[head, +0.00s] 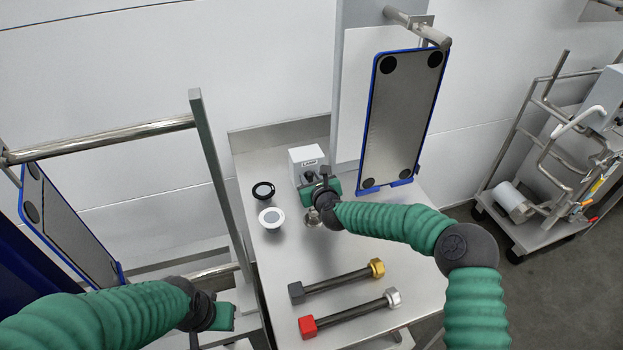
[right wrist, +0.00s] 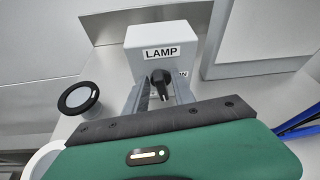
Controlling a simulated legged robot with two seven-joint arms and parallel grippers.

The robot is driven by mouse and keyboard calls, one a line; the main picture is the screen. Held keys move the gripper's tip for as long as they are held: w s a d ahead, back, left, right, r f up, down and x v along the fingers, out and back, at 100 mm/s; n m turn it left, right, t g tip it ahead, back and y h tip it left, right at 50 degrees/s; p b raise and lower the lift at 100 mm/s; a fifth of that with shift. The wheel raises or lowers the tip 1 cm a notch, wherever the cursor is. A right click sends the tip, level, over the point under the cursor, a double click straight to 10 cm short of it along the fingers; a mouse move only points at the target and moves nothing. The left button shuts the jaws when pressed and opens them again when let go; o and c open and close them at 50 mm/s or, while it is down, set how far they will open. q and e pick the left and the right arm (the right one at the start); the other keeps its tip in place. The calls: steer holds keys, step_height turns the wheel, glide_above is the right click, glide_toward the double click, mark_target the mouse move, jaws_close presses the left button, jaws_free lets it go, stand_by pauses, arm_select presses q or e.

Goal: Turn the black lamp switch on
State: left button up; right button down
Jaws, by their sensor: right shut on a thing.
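The lamp box (head: 307,155) is a light grey block at the back of the metal table. In the right wrist view, the lamp box (right wrist: 160,40) bears a LAMP label and the black lamp switch (right wrist: 161,78) on its front. A small label partly hidden beside the switch shows an N. My right gripper (head: 309,181) is at the box front, its fingers on both sides of the switch and shut on it.
Two bolt-like bars, one with a gold end (head: 377,267) and one with a red end (head: 307,327), lie nearer. A blue-edged panel (head: 404,120) stands right of the box.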

steer(key=n+h+b, duration=0.1)
steer(key=a+n+t+h+b, duration=0.1)
steer(key=n, duration=0.1)
steer(key=shift+s+f+n, duration=0.15)
steer(key=shift+f+n, duration=0.05)
steer(key=shift+n, duration=0.1)
stand_by(0.4)
steer(key=c, duration=1.4)
jaws_free()
steer(key=shift+c, duration=0.2)
steer(key=shift+s, duration=0.1)
steer(key=v, duration=1.6)
steer(key=shift+s+h, duration=0.3)
steer(key=shift+s, duration=0.05)
steer(key=shift+o, duration=0.3)
steer(key=shift+a, duration=0.15)
